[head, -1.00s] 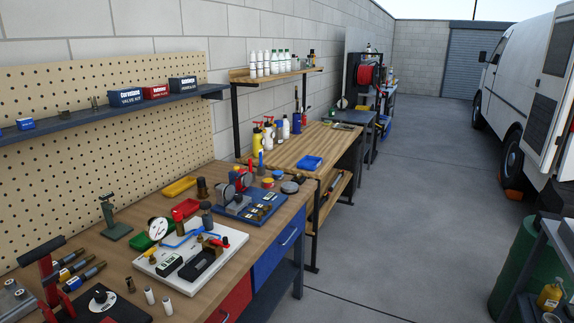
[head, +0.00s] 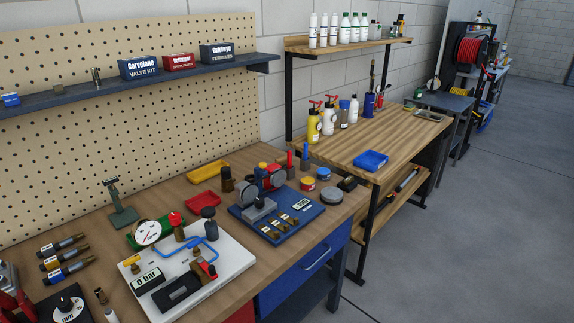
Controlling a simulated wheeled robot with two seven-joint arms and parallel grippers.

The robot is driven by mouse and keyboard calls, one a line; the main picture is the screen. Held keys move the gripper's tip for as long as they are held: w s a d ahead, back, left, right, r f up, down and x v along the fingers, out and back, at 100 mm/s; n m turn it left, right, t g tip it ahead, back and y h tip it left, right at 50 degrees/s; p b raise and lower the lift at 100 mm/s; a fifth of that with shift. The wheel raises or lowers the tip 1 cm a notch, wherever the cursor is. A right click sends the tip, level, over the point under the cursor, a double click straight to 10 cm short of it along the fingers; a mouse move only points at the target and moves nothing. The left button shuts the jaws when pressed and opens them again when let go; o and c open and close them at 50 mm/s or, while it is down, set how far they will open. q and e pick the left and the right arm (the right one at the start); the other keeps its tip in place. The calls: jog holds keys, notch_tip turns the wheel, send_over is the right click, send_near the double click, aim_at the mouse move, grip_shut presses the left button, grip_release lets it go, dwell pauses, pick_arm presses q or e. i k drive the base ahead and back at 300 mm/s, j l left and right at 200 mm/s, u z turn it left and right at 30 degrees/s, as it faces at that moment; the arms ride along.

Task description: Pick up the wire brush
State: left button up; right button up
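I cannot pick out the wire brush with certainty. A long slim item with a dark handle (head: 405,181) lies on the lower shelf of the wooden bench, too small to identify. A blue holder (head: 369,104) on that bench has a thin upright tool in it, also unclear. Neither of my grippers is in view.
The near workbench (head: 190,173) carries a white gauge board (head: 222,279), a blue tool board (head: 303,216), yellow (head: 207,171) and red (head: 203,200) trays and several tools. The wooden bench (head: 335,150) has bottles and a blue tray (head: 371,160). Floor at right (head: 490,230) is clear.

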aim_at(282, 160)
jog(key=i+l, duration=0.15)
jog(key=l, duration=0.25)
jog(key=i+l+u, duration=0.15)
jog(key=l, duration=0.25)
jog(key=i+l, duration=0.2)
jog(key=l, duration=0.25)
jog(key=i+l+u, duration=0.1)
jog(key=l, duration=0.3)
jog(key=i+l+u, duration=0.1)
jog(key=l, duration=0.35)
jog(key=i, duration=0.05)
